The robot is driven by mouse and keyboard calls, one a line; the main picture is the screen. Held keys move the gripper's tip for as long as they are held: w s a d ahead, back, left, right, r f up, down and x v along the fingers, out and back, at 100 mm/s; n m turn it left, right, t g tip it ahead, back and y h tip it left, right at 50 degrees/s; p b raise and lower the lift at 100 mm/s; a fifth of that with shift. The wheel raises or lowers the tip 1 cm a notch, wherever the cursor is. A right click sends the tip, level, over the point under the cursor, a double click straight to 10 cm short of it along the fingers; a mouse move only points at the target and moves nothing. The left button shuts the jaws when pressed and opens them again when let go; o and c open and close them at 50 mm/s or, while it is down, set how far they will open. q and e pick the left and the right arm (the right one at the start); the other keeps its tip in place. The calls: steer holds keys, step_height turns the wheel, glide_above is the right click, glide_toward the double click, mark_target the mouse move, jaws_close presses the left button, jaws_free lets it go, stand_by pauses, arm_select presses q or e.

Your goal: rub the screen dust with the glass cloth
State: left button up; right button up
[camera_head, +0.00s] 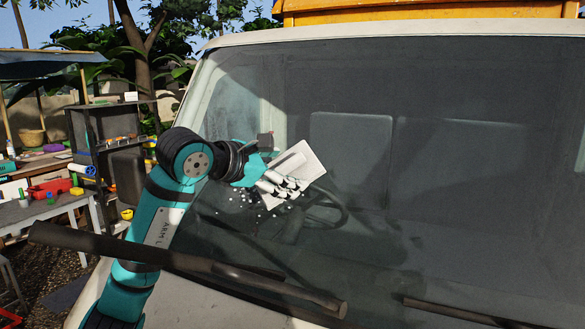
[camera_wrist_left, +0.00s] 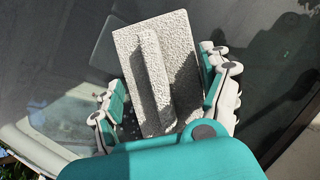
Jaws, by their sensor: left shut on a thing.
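The truck's windscreen (camera_head: 430,150) fills most of the head view and looks hazy with grey dust. My left gripper (camera_head: 283,184) is in front of its left part, shut on a pale, flat glass cloth (camera_head: 299,160) with a raised ridge. In the left wrist view the cloth (camera_wrist_left: 128,50) stands tilted between the fingers of my left gripper (camera_wrist_left: 165,100), close to the glass. I cannot tell whether the cloth touches the glass. Several small white specks show on the glass around the fingers. My right gripper is not in view.
A dark wiper (camera_head: 180,262) crosses the lower windscreen in front of my left arm, and another wiper (camera_head: 470,314) lies at the lower right. A steering wheel (camera_head: 325,207) shows behind the glass. Cluttered tables (camera_head: 50,208) stand at the left.

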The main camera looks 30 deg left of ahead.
arm_select(q)
steer(key=shift+w+f, duration=0.85)
steer(key=shift+w+f+b, duration=0.15)
steer(key=shift+w+f, duration=0.15)
steer(key=shift+w, duration=0.2)
steer(key=shift+w+f+b, duration=0.15)
steer(key=shift+w+f, duration=0.1)
steer(key=shift+w, duration=0.25)
steer(key=shift+w+a+f, duration=0.1)
steer(key=shift+w+f, duration=0.1)
steer(key=shift+w, duration=0.1)
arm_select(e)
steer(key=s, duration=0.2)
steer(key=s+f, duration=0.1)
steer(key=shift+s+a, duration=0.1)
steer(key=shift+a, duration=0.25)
arm_select(q)
steer(key=shift+w+f, duration=0.2)
steer(key=shift+w, duration=0.05)
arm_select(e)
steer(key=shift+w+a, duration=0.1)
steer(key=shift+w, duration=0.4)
